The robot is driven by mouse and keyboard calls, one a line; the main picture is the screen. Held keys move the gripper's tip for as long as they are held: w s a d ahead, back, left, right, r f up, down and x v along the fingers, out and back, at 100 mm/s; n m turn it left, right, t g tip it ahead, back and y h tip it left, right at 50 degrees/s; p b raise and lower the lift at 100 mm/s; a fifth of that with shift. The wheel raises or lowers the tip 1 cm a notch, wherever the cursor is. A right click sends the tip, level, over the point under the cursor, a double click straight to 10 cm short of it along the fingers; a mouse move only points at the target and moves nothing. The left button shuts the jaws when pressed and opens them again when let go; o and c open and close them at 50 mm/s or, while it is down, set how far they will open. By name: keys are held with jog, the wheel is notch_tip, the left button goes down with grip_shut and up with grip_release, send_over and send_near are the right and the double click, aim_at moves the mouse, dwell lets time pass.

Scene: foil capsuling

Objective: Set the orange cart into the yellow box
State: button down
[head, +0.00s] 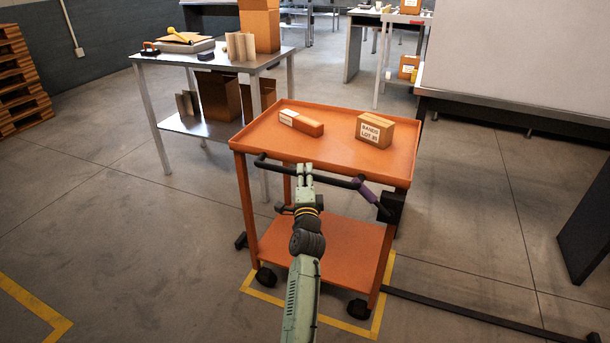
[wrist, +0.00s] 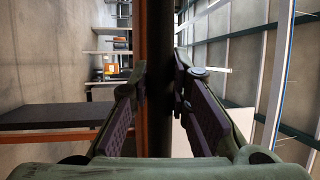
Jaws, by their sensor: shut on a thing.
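The orange cart (head: 345,150) stands upright in front of me, with a black push handle along its near side. My gripper (head: 305,168) is shut on that handle, left of its middle. In the wrist view, the dark handle bar (wrist: 160,110) runs upright between the fingers. The yellow box (head: 318,314) is a painted outline on the floor under the cart. Its near and right lines show. Both near casters appear just inside the near line.
A small orange-and-white box (head: 302,123) and a labelled carton (head: 374,130) ride on the cart's top. A long black bar (head: 470,318) lies on the floor, apparently passing beneath the cart. A metal table (head: 160,75) stands behind left. Another yellow marking (head: 35,305) is at lower left.

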jog(key=shift+a, duration=0.3)
jog(key=shift+f, duration=0.1)
jog(key=c, duration=1.5)
grip_release()
jog(key=v, duration=1.2)
